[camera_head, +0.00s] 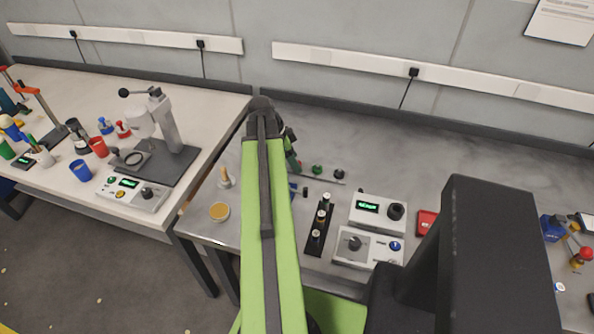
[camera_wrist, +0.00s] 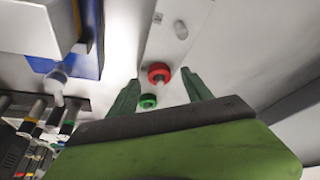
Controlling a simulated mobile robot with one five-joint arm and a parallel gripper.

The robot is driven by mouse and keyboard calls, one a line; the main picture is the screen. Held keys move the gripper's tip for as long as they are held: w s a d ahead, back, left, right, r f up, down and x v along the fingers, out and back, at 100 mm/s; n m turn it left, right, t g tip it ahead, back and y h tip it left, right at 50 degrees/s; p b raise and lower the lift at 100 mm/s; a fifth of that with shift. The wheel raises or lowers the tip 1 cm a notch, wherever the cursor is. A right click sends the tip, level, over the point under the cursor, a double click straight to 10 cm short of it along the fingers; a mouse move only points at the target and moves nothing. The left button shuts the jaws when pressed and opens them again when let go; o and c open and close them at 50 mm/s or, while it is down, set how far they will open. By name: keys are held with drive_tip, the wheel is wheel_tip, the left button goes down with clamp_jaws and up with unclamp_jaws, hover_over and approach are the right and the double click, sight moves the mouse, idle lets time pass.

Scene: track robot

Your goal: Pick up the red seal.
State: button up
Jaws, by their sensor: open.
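The red seal (camera_wrist: 159,73) shows in the wrist view as a small round red piece with a short stub, on a pale strip. My gripper (camera_wrist: 160,76) is open, with its two green fingers on either side of the red seal in the picture. I cannot tell how far the fingertips are from it. A green round piece (camera_wrist: 148,101) lies nearer my gripper's body, also between the fingers. In the head view I cannot make out the red seal; my arm covers part of the bench there.
In the wrist view, a blue-and-white box (camera_wrist: 75,50) and several dark vials stand left. A pale knob (camera_wrist: 181,29) lies beyond the seal. In the head view, a black vial rack (camera_head: 319,229) and a white control box (camera_head: 378,212) stand right of my arm.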

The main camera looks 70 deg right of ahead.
drive_tip(key=shift+s+f, duration=0.1)
drive_tip(key=shift+f, duration=0.15)
clamp_jaws()
wheel_tip(320, 180, up, 10)
drive_tip(key=p, duration=1)
